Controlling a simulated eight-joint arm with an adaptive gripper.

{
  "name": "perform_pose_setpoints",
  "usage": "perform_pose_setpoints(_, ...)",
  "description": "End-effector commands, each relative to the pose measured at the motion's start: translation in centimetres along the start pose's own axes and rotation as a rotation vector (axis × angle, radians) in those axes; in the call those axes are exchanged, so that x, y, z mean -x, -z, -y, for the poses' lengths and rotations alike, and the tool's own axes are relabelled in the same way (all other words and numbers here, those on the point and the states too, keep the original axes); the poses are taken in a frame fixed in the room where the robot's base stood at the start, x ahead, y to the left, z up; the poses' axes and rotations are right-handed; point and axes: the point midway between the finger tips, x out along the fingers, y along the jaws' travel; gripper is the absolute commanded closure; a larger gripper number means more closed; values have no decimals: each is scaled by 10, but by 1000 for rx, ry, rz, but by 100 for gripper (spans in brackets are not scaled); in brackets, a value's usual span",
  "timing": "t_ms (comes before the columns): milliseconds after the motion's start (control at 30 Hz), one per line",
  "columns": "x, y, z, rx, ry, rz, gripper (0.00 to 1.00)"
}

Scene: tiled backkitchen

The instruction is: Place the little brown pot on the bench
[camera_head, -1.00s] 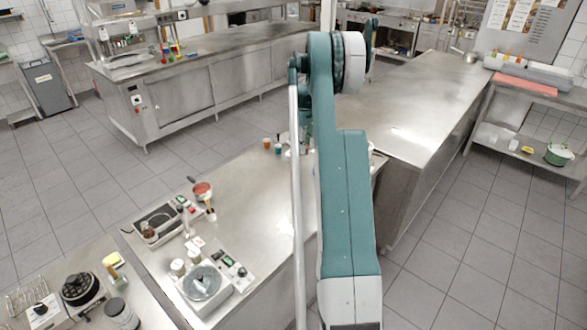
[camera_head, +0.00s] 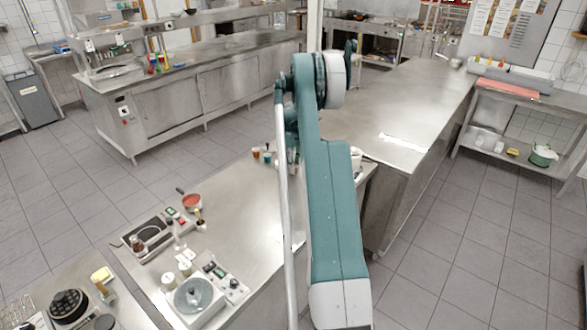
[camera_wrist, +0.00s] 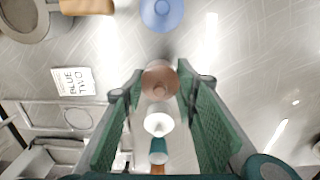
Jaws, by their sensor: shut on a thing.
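In the wrist view the little brown pot (camera_wrist: 160,77) sits between the tips of my gripper's (camera_wrist: 160,87) two green-padded fingers, seen from above with a round knob-like middle. My gripper is shut on it. The steel bench (camera_head: 236,215) lies below; whether the pot touches it, I cannot tell. In the head view my arm hides the gripper and the pot.
A white cup (camera_wrist: 158,123) and a teal cup (camera_wrist: 158,150) show between the fingers, and a blue round thing (camera_wrist: 161,13) beyond. A label card (camera_wrist: 73,82) lies left. A red pan (camera_head: 191,201) and small appliances stand on the bench's left.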

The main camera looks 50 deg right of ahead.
Motion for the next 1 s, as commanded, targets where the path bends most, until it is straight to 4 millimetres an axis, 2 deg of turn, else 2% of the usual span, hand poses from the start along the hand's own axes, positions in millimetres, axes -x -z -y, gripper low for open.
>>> perform_pose_setpoints(167,-14,0,0,0,0,0,100)
perform_pose_setpoints(633,-20,0,0,0,0,0,100)
perform_pose_setpoints(667,-19,0,0,0,0,0,68)
perform_pose_setpoints(700,-19,0,0,0,0,0,63)
perform_pose_setpoints(767,-19,0,0,0,0,0,56)
perform_pose_setpoints(1000,-19,0,0,0,0,0,56)
